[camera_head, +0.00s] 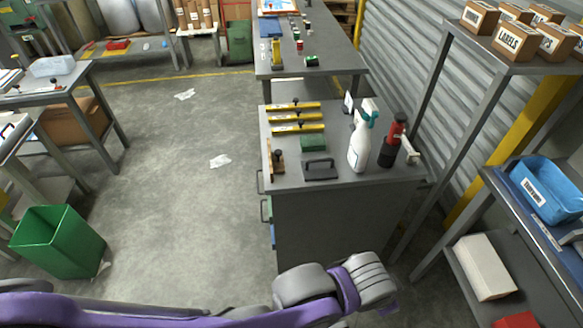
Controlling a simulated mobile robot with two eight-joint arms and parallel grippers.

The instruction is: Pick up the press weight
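A dark flat block with a raised handle (320,169), which looks like the press weight, lies on the front part of the grey cabinet top (340,179). Nothing of mine touches it. A purple and grey arm of mine comes in from the left along the bottom edge, below and in front of the cabinet. No gripper fingers show on it. My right gripper is out of view.
Beside the block stand a white spray bottle (358,147) and a red and black bottle (391,143). Behind it are a green block (312,142) and yellow-and-black bars (297,128). A green bin (58,243) stands left; the floor between is mostly clear.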

